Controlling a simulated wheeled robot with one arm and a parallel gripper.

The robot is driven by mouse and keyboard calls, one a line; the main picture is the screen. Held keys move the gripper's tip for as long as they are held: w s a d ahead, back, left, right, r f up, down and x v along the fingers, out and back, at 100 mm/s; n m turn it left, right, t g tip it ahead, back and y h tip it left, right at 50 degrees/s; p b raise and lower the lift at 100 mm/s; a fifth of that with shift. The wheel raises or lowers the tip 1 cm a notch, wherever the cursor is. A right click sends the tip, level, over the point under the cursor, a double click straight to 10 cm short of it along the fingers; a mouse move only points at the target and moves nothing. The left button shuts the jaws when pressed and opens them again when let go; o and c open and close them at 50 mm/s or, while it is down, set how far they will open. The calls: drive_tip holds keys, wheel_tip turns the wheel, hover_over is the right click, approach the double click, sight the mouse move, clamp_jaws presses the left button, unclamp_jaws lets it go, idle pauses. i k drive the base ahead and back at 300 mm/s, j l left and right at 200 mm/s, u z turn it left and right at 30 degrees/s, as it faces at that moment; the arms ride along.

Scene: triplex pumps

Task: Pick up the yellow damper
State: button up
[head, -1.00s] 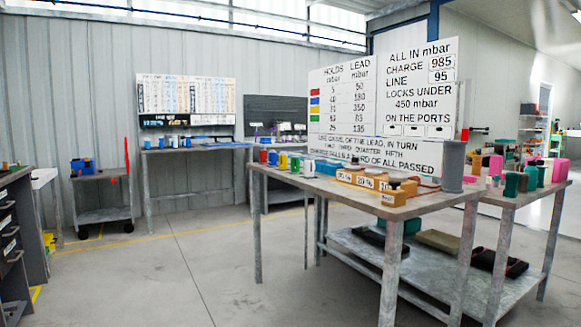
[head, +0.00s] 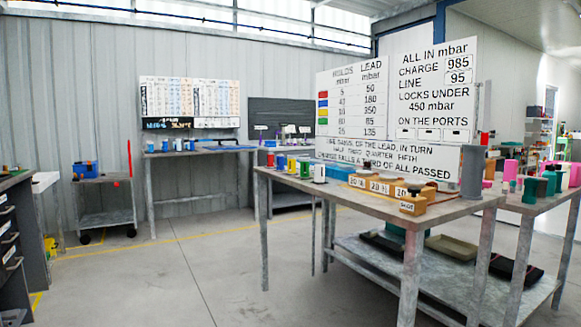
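The yellow damper (head: 292,163) is a small upright cylinder near the back left edge of the wooden-topped table (head: 345,197). It stands in a row with a red damper (head: 270,159), a blue damper (head: 280,161), a green damper (head: 305,168) and a white one (head: 319,172). The dampers look apart from each other, though they are small in the picture. My gripper is not in view.
Orange blocks (head: 414,201) and a grey cylinder (head: 473,171) sit further right on the table. A cart (head: 105,205) stands at the left wall. The grey floor (head: 180,275) in front is clear.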

sight(292, 160)
drive_tip(key=i+j, duration=0.75)
drive_tip(key=i+j+z, duration=0.15)
drive_tip(key=i+j, duration=0.65)
drive_tip(key=j, duration=0.2)
